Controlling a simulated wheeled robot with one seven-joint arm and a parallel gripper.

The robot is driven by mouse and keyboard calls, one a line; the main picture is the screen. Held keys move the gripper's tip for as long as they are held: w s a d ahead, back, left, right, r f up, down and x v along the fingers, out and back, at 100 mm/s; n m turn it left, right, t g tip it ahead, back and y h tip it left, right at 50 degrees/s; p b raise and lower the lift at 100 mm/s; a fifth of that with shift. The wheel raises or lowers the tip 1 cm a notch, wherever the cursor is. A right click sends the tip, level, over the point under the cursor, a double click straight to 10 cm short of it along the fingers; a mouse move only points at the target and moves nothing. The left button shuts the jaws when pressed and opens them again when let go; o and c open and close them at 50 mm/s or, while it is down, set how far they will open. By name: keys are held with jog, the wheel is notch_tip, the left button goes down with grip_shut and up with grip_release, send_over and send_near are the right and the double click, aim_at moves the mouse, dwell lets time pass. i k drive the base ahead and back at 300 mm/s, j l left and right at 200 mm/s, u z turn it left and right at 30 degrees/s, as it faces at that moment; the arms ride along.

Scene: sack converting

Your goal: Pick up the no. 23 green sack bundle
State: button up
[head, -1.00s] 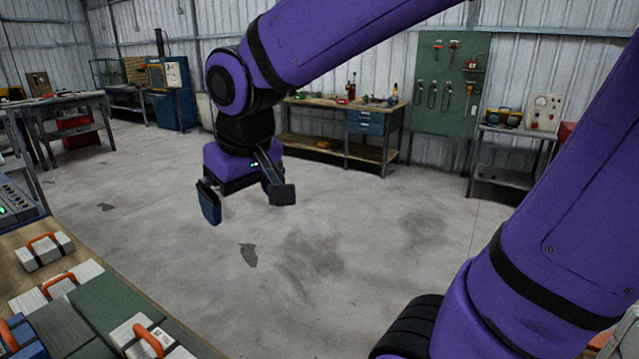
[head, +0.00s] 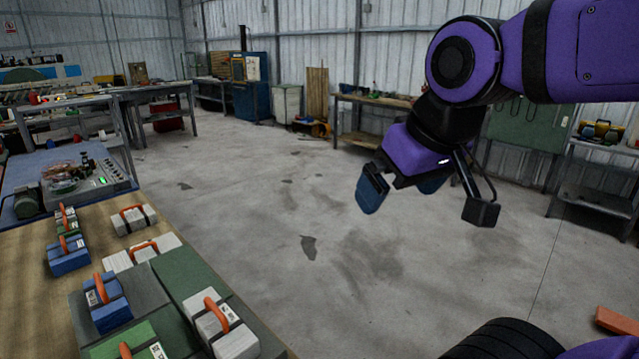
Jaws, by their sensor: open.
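A green bundle (head: 138,342) with an orange handle and a white label sits at the bottom edge of the head view, partly cut off. I cannot read the number on either label. My gripper (head: 427,205) hangs in the air over the floor, right of the bench and well away from the bundles. Its fingers are spread apart with nothing between them.
The wooden bench (head: 25,290) also holds blue bundles (head: 107,302), (head: 68,256) and whitish bundles (head: 222,328), (head: 133,219). Grey and green mats (head: 183,273) lie under the nearer ones. A control box (head: 100,180) stands behind. The concrete floor (head: 270,215) is open.

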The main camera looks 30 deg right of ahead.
aim_at(69, 229)
jog(key=i+l+z, duration=0.35)
jog(key=l, duration=0.35)
jog(key=i+l+z, duration=0.3)
jog(key=i+l, duration=0.2)
jog(key=i+l+z, duration=0.35)
jog(key=i+l, duration=0.15)
jog(key=i+l+u, duration=0.1)
jog(key=i+u, duration=0.2)
jog(key=i+l+u, duration=0.3)
jog(key=i+j+u, duration=0.2)
jog(key=i+u, duration=0.25)
jog(key=i, duration=0.3)
jog(key=i+u, duration=0.5)
jog(key=i, duration=0.25)
jog(key=i+u, duration=0.3)
jog(key=i, duration=0.3)
jog(key=i+l+u, duration=0.25)
jog(key=i, duration=0.3)
jog(key=i+j+u, duration=0.1)
jog(key=u, duration=0.35)
jog(key=i+u, duration=0.3)
jog(key=u, duration=0.15)
jog(key=i+u, duration=0.2)
jog(key=u, duration=0.3)
jog(key=i+l+u, duration=0.2)
jog(key=u, duration=0.25)
